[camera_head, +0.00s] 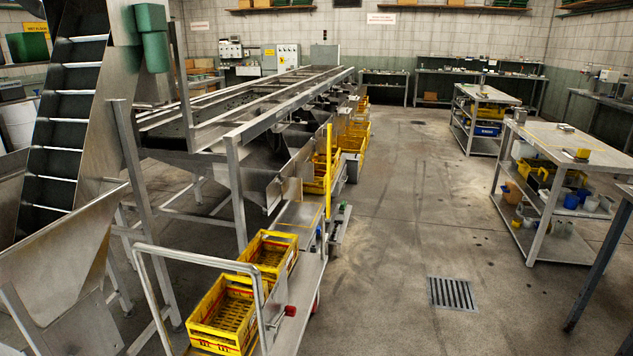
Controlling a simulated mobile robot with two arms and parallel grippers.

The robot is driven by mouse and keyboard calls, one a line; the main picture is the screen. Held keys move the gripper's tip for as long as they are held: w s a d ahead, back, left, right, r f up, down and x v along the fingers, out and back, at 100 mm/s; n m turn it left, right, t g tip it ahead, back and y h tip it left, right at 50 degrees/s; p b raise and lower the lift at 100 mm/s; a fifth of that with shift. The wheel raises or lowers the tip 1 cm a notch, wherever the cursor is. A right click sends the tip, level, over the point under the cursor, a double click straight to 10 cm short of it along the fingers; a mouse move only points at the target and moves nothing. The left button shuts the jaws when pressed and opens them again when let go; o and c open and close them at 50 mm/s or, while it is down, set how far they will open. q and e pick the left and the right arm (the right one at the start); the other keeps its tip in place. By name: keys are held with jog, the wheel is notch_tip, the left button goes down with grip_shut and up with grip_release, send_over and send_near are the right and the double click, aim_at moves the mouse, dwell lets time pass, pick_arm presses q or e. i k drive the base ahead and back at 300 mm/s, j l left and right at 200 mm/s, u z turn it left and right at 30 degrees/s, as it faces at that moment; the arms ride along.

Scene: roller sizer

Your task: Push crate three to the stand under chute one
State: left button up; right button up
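Two empty yellow crates stand one behind the other on a low metal cart with a tubular handle (190,256): a nearer crate (215,338) and a farther crate (285,262). Behind them is a bare flat metal stand top (300,214) beside the sizer. More yellow crates stand in a row beneath the sizer's metal chutes, such as one crate (318,186) and another crate (352,144) behind it. I cannot read any numbers, so I cannot tell which crate is three or which chute is one. Neither of my grippers is in view.
The long roller sizer (250,110) and a steep conveyor (65,120) fill the left side. A yellow post (328,170) stands by the crates. Open concrete floor with a drain grate (452,294) lies right of the cart. Metal shelf tables (560,145) stand farther right.

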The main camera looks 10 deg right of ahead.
aim_at(318, 187)
jog(key=i+l+z, duration=0.2)
jog(key=i+l, duration=0.15)
jog(key=i+l+z, duration=0.25)
jog(key=i, duration=0.2)
jog(key=i+l+z, duration=0.2)
jog(key=i, duration=0.2)
jog(key=i+l+z, duration=0.1)
jog(key=i+z, duration=0.15)
jog(key=i, duration=0.2)
jog(key=i+u, duration=0.2)
jog(key=i, duration=1.85)
jog(key=i+z, duration=0.1)
jog(key=i, duration=2.05)
jog(key=i+u, duration=0.25)
jog(key=i, duration=0.25)
jog(key=i+l+u, duration=0.25)
jog(key=i, duration=0.3)
jog(key=i+l+u, duration=0.2)
jog(key=i, duration=0.3)
